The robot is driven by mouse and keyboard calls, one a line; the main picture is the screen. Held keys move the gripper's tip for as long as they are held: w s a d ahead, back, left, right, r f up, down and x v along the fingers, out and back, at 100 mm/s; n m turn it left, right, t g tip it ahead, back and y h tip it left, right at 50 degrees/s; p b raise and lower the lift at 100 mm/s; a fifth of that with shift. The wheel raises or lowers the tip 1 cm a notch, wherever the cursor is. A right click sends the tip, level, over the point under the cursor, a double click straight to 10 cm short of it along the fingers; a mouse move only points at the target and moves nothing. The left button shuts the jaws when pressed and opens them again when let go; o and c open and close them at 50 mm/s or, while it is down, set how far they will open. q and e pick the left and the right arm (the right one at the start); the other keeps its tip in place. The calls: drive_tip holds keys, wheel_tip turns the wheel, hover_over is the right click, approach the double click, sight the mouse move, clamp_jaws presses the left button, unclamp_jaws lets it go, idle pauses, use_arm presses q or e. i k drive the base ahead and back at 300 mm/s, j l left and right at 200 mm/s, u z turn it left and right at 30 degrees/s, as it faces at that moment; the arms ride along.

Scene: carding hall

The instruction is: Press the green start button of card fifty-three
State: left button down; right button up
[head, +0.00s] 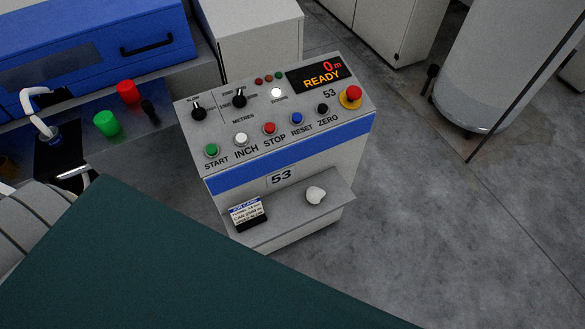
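The control pedestal of card 53 (190,137) stands in the middle of the head view, with "53" on its front and on its panel. The green start button (211,150) is at the left end of the lower button row, above the label START. To its right are the white INCH (241,138), red STOP (269,128), blue RESET (297,118) and black ZERO (322,108) buttons. The display (315,75) reads "0 m READY". Neither of my grippers shows in this view.
A red mushroom button (351,95) sits at the panel's right end. The shelf below holds a job card (248,213) and a white lump (316,194). A dark green surface (150,265) fills the lower left. A large grey can (495,60) stands right; the floor (440,220) there is clear.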

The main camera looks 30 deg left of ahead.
sight(211, 149)
drive_tip(key=u, duration=1.5)
